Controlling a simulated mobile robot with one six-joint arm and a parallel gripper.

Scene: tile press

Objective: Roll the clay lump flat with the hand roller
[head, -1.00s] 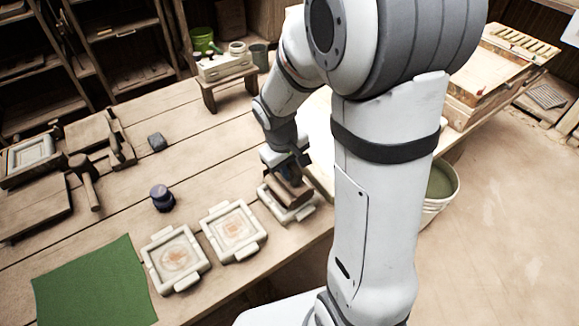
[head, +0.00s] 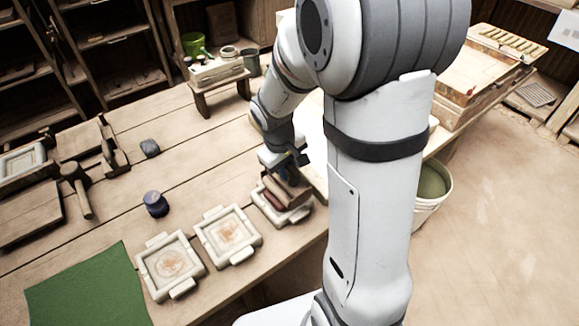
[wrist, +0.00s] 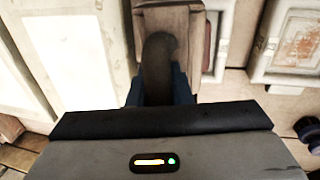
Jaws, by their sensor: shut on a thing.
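My gripper (head: 290,164) is shut on the dark handle of the hand roller; it also shows in the wrist view (wrist: 158,90). The roller (head: 292,188) has a wooden body and sits low over the rightmost pale tile mould (head: 262,211). In the wrist view the roller's body (wrist: 185,22) reaches up from between the fingers. A reddish-brown mass, seemingly the clay lump (head: 272,197), shows at the roller's left side within the mould. The roller hides part of it, and I cannot tell how flat it is or whether they touch.
Two more pale moulds (head: 203,228) (head: 142,262) with tile patterns lie to the left. A dark blue round pot (head: 155,204), a mallet (head: 76,186) and a green cloth (head: 85,290) are farther left. A white bucket (head: 433,190) stands on the right.

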